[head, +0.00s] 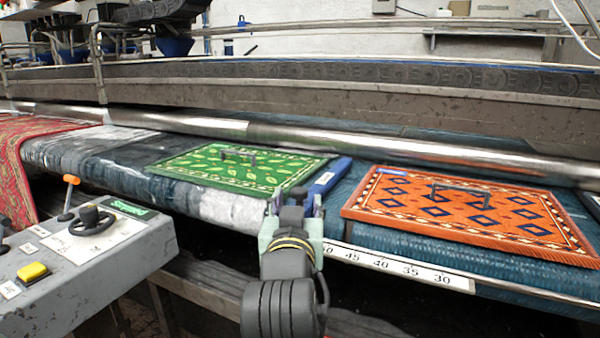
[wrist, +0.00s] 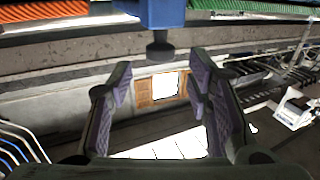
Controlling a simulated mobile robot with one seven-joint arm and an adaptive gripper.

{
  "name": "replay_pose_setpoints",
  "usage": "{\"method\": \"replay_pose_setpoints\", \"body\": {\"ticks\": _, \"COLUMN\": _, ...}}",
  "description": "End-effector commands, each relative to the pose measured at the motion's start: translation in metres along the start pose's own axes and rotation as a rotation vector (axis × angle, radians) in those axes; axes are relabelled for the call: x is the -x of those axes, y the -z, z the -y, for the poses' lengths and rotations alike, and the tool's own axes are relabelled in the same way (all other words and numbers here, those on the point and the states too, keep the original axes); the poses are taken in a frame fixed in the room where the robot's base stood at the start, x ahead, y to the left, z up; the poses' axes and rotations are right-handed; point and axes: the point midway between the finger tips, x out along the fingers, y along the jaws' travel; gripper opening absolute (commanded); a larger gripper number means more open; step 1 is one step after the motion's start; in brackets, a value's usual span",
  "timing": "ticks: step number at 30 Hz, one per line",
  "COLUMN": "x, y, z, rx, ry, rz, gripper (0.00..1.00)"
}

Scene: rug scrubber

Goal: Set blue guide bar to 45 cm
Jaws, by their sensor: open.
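The blue guide bar (head: 328,176) lies across the belt between the green and orange rugs. Its front end is partly hidden behind my gripper. A white scale (head: 400,266) runs along the front rail; 45, 40, 35 and 30 are readable, and the mark at the bar is covered by my gripper. My gripper (head: 291,200) is at the bar's front end. In the wrist view, the bar's blue end (wrist: 150,12) and a dark knob (wrist: 160,49) are at the top. The open, empty fingers (wrist: 158,85) stand on either side below the knob, apart from it.
A green rug (head: 235,167) with a dark handle lies left of the bar, an orange one (head: 470,212) to its right. A metal roller (head: 300,140) spans behind them. A grey control panel (head: 90,250) with a lever and yellow button stands front left.

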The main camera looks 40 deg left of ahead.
Motion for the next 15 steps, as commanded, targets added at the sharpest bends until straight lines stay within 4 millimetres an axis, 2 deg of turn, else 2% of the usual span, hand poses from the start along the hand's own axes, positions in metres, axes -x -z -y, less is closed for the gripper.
{"method": "replay_pose_setpoints", "body": {"ticks": 1, "x": -0.002, "y": 0.006, "z": 0.000, "rx": 0.000, "ry": -0.001, "rz": 0.006, "gripper": 0.46}}
{"method": "replay_pose_setpoints", "body": {"ticks": 11, "x": -0.008, "y": 0.006, "z": 0.000, "rx": -0.002, "ry": 0.003, "rz": 0.005, "gripper": 0.46}}
{"method": "replay_pose_setpoints", "body": {"ticks": 15, "x": -0.027, "y": 0.005, "z": 0.000, "rx": -0.002, "ry": 0.001, "rz": 0.005, "gripper": 0.46}}
